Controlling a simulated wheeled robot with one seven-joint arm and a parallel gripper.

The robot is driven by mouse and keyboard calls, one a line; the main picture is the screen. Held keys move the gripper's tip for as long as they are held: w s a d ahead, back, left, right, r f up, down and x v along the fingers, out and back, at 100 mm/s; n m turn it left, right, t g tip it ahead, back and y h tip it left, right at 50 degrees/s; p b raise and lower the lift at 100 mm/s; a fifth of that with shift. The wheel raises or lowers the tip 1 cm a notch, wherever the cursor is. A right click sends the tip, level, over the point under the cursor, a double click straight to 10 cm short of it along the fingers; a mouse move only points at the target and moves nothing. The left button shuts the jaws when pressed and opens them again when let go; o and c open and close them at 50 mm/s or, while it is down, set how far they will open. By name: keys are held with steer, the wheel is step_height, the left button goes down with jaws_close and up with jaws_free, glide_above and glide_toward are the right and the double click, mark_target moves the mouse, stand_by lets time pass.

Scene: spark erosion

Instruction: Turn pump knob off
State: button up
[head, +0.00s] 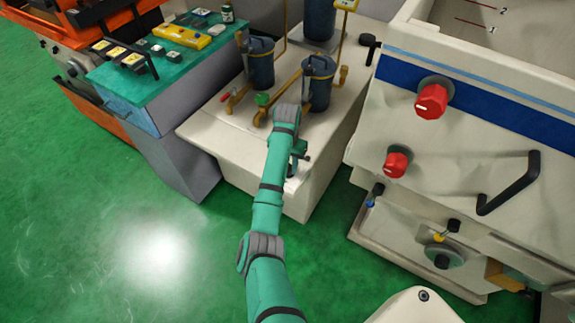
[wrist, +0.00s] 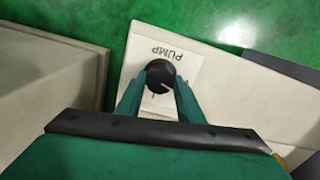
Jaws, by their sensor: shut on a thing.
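The pump knob (wrist: 161,75) is a round black knob on a white plate (wrist: 145,48) marked PUMP, which reads upside down in the wrist view. A pale pointer line on the knob slants to the lower right, and a short dark tick shows on the plate below it. My gripper (wrist: 159,92) is shut on the knob, with one green finger on each side. In the head view my gripper (head: 297,160) is at the front of the cream cabinet (head: 222,140), and I cannot make out the knob there.
On the cabinet top stand dark filter canisters (head: 259,64) with brass pipes and a green valve handle (head: 262,99). To the right is a cream machine with red knobs (head: 431,101) and a black handle (head: 508,183). Green floor (head: 100,220) lies open at left.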

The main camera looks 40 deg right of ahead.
steer(key=shift+n, duration=1.7)
steer(key=o, duration=1.1)
steer(key=shift+c, duration=0.2)
